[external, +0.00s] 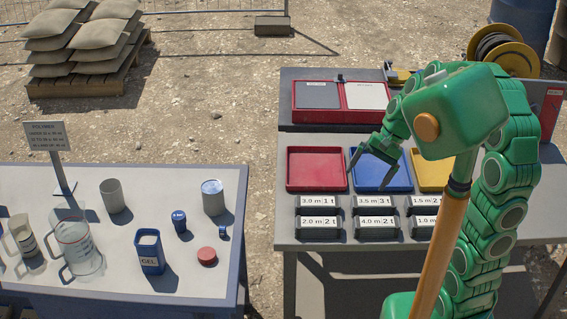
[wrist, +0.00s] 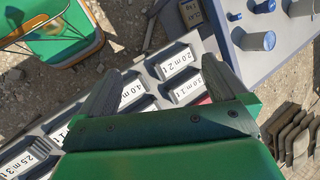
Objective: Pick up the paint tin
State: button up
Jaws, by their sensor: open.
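The likely paint tin (external: 213,197) is a grey cylinder with a pale blue top, upright near the back right corner of the left table. In the wrist view it appears to be the blue-grey cylinder (wrist: 256,41) at the upper right, beyond my fingers. In the wrist view my two fingers (wrist: 160,66) are spread apart over the labelled blocks. No label on the tin is legible.
The left table (external: 190,292) also holds a grey cup (external: 112,195), a blue cup (external: 179,221), a blue GEL container (external: 149,252), a red disc (external: 207,256) and clear jugs (external: 78,245). A gap separates the tables.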

jog(key=w+a+f+m+y, duration=0.2)
jog(key=w+a, duration=0.4)
jog(key=a, duration=0.5)
jog(key=m+y, duration=0.4)
jog(key=m, duration=0.6)
send_near(213, 196)
notch_tip(213, 196, down, 4)
jog(key=w+a, duration=0.2)
jog(key=w, duration=0.1)
jog(key=shift+a+f+m, duration=0.4)
jog(key=shift+a+f, duration=0.05)
jog(key=shift+f, duration=0.05)
jog(key=shift+x, duration=2.95)
jog(key=shift+s+a+f, duration=0.15)
jog(key=shift+a, duration=0.45)
jog(key=shift+c, duration=0.3)
jog(key=c, duration=1.3)
